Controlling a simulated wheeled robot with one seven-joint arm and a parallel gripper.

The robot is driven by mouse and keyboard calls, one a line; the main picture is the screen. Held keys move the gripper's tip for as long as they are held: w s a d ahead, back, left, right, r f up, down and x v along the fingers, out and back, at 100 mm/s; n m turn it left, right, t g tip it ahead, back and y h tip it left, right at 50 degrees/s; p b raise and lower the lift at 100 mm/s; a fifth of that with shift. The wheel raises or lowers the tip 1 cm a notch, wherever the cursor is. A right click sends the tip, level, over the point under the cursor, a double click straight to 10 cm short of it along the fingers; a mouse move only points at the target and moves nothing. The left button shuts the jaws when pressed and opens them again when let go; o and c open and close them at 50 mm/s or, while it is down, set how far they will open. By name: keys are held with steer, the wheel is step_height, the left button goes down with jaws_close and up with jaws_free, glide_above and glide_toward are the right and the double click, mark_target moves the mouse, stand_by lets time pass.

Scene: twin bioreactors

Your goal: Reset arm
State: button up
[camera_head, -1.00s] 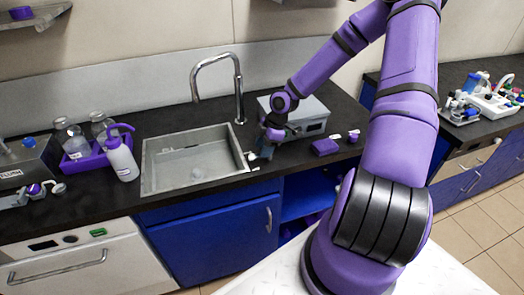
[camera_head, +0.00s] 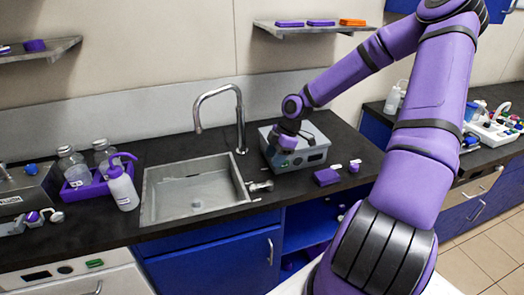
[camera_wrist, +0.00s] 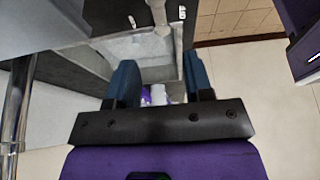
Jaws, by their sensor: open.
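My purple arm reaches from the right of the head view over the counter. My gripper is open in the wrist view (camera_wrist: 160,85), with its two dark blue fingers apart and nothing between them. The wrist view looks past the fingers toward the sink (camera_wrist: 152,50), with the tap close by on the left.
The sink (camera_head: 165,205) and tall curved tap (camera_head: 239,115) are left of my gripper. The grey device (camera_head: 312,160) stands beneath it. A purple box (camera_head: 326,177) sits to the right. A purple bottle rack (camera_head: 90,190) stands left of the sink. A wall shelf (camera_head: 300,30) hangs above.

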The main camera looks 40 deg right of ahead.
steer(key=s+a+r+m+h, duration=0.3)
steer(key=s+a+r+m, duration=0.15)
steer(key=r, duration=0.55)
steer(key=s+a+r+m+h, duration=0.3)
steer(key=s+r+m+h, duration=0.15)
steer(key=r, duration=0.45)
steer(key=s+a+r+m+t+y, duration=0.1)
steer(key=s+a+r+m+t, duration=0.1)
steer(key=s+r, duration=0.4)
steer(key=s+a+r+m+t+y, duration=0.2)
steer(key=s+a+r+m, duration=0.2)
steer(key=s+r, duration=0.3)
steer(key=shift+s+a, duration=0.3)
steer(key=shift+s, duration=0.55)
